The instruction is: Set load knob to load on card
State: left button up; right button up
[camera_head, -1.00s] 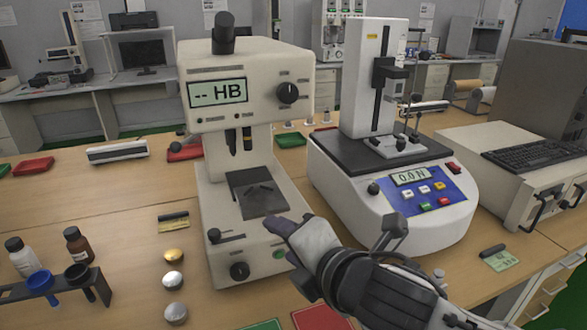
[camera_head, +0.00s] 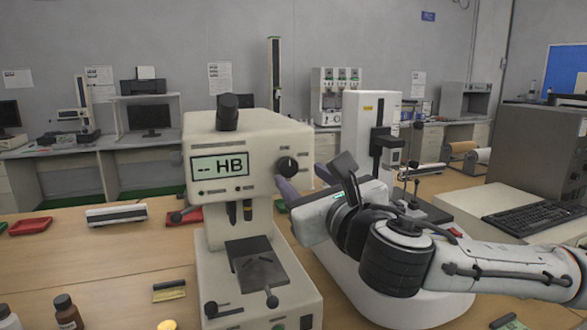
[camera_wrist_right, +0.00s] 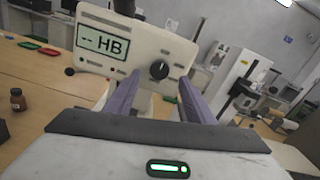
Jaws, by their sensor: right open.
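The cream hardness tester (camera_head: 250,140) stands in the middle of the head view, with "-- HB" on its display (camera_head: 220,167). A round black knob (camera_head: 287,165) with a pale pointer mark is on its front, right of the display. The knob also shows in the right wrist view (camera_wrist_right: 159,69), ahead of and between the fingers. My right gripper (camera_head: 304,184) is open and empty, its purple fingers just short of the knob. A small yellowish card (camera_head: 169,291) with a black top lies on the table left of the tester; its writing is too small to read. My left gripper is not in view.
A white instrument (camera_head: 370,135) with a column stands to the right, partly hidden by my right arm. A computer (camera_head: 535,150) and keyboard (camera_head: 520,217) are farther right. A brown bottle (camera_head: 68,312) is at the lower left.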

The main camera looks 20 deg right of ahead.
aim_at(289, 167)
jog(key=w, duration=0.5)
jog(key=shift+w+a+p, duration=0.1)
jog(key=shift+w+p, duration=0.05)
jog(key=shift+p, duration=0.15)
jog(key=c, duration=1.1)
jog(key=shift+o, duration=0.2)
